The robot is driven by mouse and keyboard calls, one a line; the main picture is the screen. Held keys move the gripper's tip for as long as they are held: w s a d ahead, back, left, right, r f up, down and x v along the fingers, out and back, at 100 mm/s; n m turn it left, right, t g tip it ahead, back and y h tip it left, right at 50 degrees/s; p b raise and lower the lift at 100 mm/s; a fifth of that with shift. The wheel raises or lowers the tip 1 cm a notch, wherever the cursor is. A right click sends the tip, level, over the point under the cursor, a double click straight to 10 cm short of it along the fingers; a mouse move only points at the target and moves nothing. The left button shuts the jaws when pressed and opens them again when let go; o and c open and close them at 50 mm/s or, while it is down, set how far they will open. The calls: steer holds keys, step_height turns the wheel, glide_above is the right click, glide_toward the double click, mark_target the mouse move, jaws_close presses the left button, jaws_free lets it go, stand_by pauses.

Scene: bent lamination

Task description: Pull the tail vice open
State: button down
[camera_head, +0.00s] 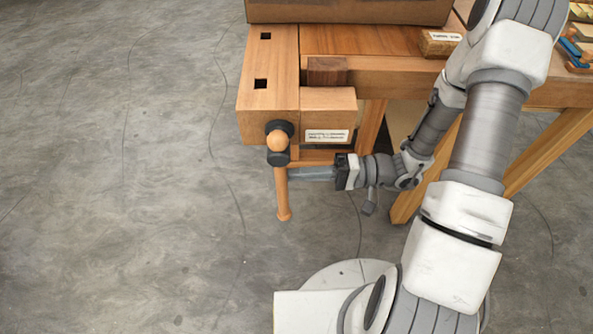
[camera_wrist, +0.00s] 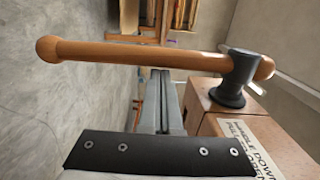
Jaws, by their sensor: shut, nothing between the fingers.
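The tail vice (camera_head: 268,90) is a pale wooden block at the bench's left end. A dark metal screw head (camera_head: 278,152) on its front carries a wooden handle (camera_head: 282,190) that hangs straight down. In the wrist view the handle (camera_wrist: 140,54) runs across the picture, with the metal head (camera_wrist: 238,78) at right. My gripper (camera_head: 292,173) is shut and empty, its fingers pointing left at the handle's middle, below the head. In the wrist view its fingers (camera_wrist: 165,90) end at the handle's edge; I cannot tell if they touch it.
A dark wood block (camera_head: 327,70) sits between the vice and the bench top (camera_head: 370,40). A white label (camera_wrist: 250,140) on the vice front reads partly "handle down". A small labelled wood block (camera_head: 440,44) and tools (camera_head: 578,48) lie farther right. The concrete floor (camera_head: 120,180) at left is clear.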

steer(key=shift+s+a, duration=0.1)
steer(key=shift+s, duration=0.65)
steer(key=w+d+p, duration=0.1)
steer(key=w+d, duration=0.3)
steer(key=d, duration=0.7)
steer(key=shift+p, duration=0.35)
